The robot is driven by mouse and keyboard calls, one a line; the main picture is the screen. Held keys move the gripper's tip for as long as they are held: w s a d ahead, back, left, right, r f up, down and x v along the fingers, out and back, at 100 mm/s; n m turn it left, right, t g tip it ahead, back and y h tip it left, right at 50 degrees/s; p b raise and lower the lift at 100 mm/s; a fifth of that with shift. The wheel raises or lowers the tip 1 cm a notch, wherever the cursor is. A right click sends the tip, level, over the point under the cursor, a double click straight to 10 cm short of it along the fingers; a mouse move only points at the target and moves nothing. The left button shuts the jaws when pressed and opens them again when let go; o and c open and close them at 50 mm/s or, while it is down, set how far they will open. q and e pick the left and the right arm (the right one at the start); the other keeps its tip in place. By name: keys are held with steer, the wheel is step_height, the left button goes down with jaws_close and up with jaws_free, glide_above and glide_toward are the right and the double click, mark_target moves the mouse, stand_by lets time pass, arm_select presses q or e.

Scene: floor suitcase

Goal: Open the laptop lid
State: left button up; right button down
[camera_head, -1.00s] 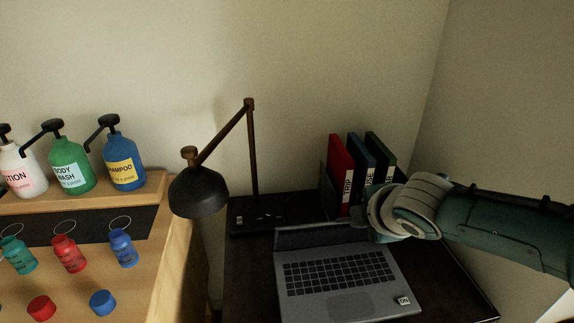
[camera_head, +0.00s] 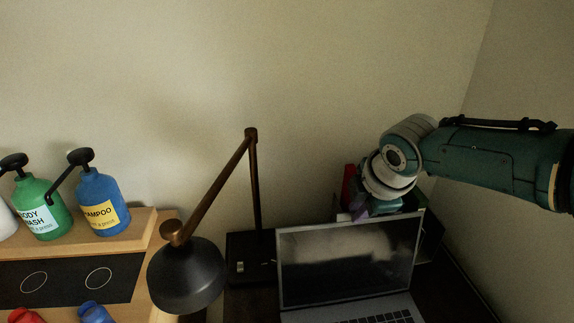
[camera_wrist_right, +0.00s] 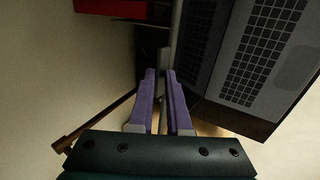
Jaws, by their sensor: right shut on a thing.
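The laptop is open, with its dark screen lid (camera_head: 350,255) standing up from the keyboard base (camera_head: 375,315), which is mostly cut off by the lower picture edge. My right gripper (camera_head: 358,208) is at the lid's top edge, partly hidden behind the lid and my wrist. In the right wrist view its purple fingers (camera_wrist_right: 161,95) are closed around the thin grey lid edge (camera_wrist_right: 176,25), with the keyboard (camera_wrist_right: 262,45) to the right. My left gripper is out of view.
A black desk lamp (camera_head: 190,275) stands left of the laptop. Binders, including a red one (camera_head: 349,185), are behind the lid and partly hidden by my wrist. Pump bottles, green (camera_head: 42,210) and blue (camera_head: 103,205), stand on a wooden shelf at left. A wall closes the right side.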

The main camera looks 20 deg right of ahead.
steer(key=shift+w+r, duration=0.1)
steer(key=shift+w, duration=0.3)
steer(key=c, duration=1)
jaws_free()
steer(key=shift+s, duration=0.1)
steer(key=shift+r+p, duration=0.3)
steer(key=d+p+v, duration=0.1)
steer(key=p+v, duration=0.3)
steer(key=v, duration=0.5)
steer(key=shift+s+a, duration=0.2)
steer(key=shift+a, duration=0.2)
